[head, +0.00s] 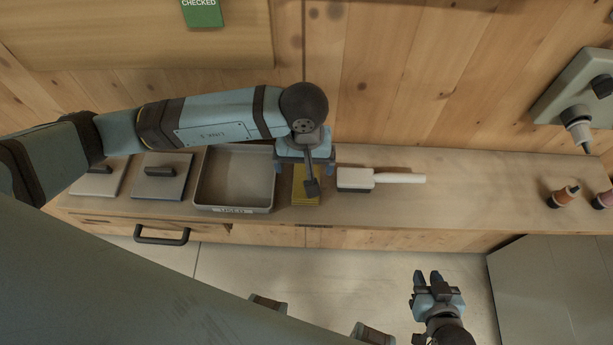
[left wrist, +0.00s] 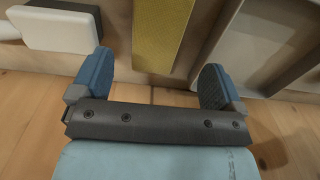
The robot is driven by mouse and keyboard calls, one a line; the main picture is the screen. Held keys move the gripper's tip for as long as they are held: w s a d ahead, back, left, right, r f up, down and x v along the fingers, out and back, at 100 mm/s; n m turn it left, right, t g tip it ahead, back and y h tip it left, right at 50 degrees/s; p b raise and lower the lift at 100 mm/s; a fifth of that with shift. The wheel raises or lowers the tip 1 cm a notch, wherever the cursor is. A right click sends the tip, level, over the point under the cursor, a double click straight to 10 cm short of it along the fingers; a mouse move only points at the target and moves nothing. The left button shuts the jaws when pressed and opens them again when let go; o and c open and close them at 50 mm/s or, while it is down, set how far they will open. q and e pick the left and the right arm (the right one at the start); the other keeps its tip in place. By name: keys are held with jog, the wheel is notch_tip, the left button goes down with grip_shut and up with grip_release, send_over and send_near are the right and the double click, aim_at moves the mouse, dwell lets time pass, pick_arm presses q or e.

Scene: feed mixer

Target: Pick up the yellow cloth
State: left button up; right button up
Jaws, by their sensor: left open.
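The yellow cloth (head: 304,190) lies flat as a narrow folded strip on the wooden counter, between the grey tray and the white brush. My left gripper (head: 305,170) is over it, and part of the cloth is hidden behind the gripper. In the left wrist view the yellow cloth (left wrist: 160,38) lies straight ahead, lined up between the fingers of my left gripper (left wrist: 156,80). That gripper is open and empty. My right gripper (head: 428,278) is low in front of the counter, away from the cloth; its fingers look close together, but their state is unclear.
The grey tray (head: 205,195) stands just left of the cloth, with two lidded panels (head: 162,175) beyond it. The white brush (head: 390,178) lies close on the right. The counter (head: 480,190) is clear further right, up to small bottles (head: 563,196). A wooden wall stands behind.

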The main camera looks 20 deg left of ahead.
aim_at(306, 178)
pick_arm(q)
jog(key=f+p, duration=0.1)
jog(key=f, duration=0.3)
jog(key=shift+d+f, duration=0.2)
jog(key=shift+f, duration=0.3)
jog(key=c, duration=1)
